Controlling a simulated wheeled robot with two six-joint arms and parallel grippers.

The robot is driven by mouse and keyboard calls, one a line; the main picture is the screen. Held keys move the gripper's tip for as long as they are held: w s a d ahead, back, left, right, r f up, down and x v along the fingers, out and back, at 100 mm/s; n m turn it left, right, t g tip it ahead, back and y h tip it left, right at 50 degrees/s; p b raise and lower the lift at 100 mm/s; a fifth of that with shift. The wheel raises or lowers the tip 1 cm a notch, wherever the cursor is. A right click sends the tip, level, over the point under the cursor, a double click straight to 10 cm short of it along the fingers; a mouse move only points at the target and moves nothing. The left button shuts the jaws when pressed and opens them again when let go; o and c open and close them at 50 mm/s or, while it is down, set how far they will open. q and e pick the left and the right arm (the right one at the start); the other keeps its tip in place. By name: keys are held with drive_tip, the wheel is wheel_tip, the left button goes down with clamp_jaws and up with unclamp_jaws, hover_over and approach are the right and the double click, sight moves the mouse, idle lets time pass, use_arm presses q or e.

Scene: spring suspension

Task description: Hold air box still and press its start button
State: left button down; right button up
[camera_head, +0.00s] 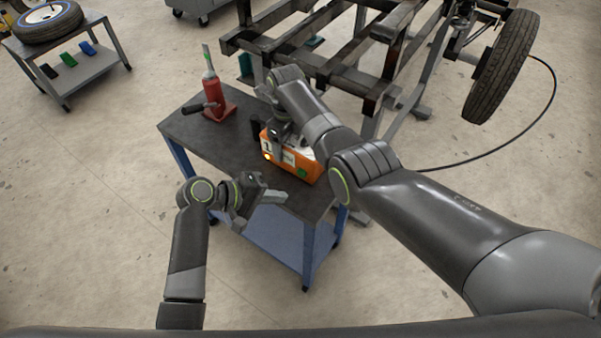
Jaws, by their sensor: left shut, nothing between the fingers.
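The orange air box (311,175) stands on the dark top of a small blue-legged cart (178,128). My left gripper (277,196) is shut and empty, in front of and below the box near the cart's front edge, apart from the box.
A red bottle jack (214,100) stands on the cart's back left corner. A dark metal frame (330,62) with a wheel (501,66) stands behind the cart. A black hose (549,108) curves over the floor at right. Another cart (90,68) holds a tire at upper left.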

idle(0.3)
drive_tip(key=o, duration=1.2)
